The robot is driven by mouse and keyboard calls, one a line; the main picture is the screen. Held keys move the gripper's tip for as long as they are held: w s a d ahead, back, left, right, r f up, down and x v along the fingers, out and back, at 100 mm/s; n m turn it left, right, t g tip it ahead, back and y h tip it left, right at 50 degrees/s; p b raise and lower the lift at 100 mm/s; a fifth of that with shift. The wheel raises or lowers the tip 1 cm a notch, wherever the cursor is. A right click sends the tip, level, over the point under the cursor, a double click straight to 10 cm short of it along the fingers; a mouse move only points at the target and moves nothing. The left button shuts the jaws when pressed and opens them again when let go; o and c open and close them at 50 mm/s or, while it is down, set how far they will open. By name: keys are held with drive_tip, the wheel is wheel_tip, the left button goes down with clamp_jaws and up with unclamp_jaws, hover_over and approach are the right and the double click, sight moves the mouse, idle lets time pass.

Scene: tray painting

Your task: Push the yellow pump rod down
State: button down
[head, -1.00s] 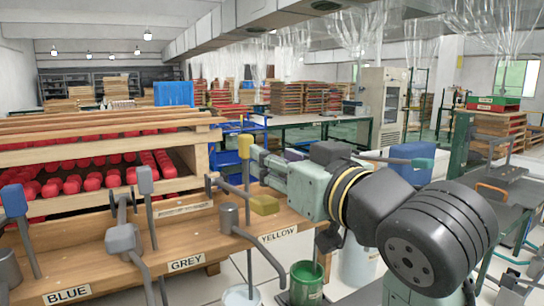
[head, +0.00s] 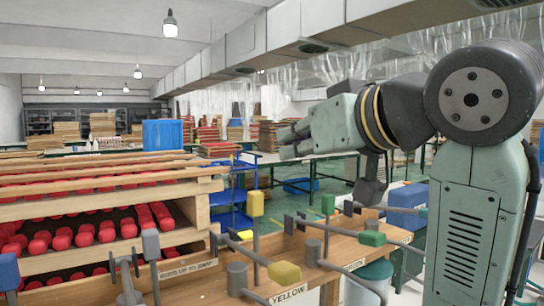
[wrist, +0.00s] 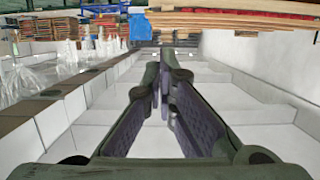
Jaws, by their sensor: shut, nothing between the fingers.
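The yellow pump stands on the wooden bench behind the YELLOW label. Its upright rod has a yellow knob (head: 256,204) on top, and a second yellow block (head: 284,272) sits on the end of its side lever. My gripper (head: 288,142) is up in the air, above and to the right of the knob and apart from it. Its fingers point left. In the wrist view its fingers (wrist: 163,90) are closed together with nothing between them. The yellow pump is not seen in the wrist view.
A wooden rack (head: 206,215) of red rollers stands left. The grey-knobbed rod (head: 151,243) is left of the yellow pump; a green-knobbed rod (head: 328,204) and lever block (head: 372,238) are to its right. A blue shelf cart (head: 235,190) stands behind.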

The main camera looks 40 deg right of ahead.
drive_tip(key=p, duration=0.3)
hover_over(261, 199)
drive_tip(key=f, duration=0.6)
drive_tip(key=shift+s+f+p, duration=0.15)
drive_tip(key=shift+s+p, duration=0.15)
drive_tip(key=shift+p, duration=0.05)
wheel_tip(261, 199, down, 4)
drive_tip(key=b, duration=0.3)
drive_tip(key=shift+f, duration=0.25)
drive_tip(key=shift+r, duration=0.1)
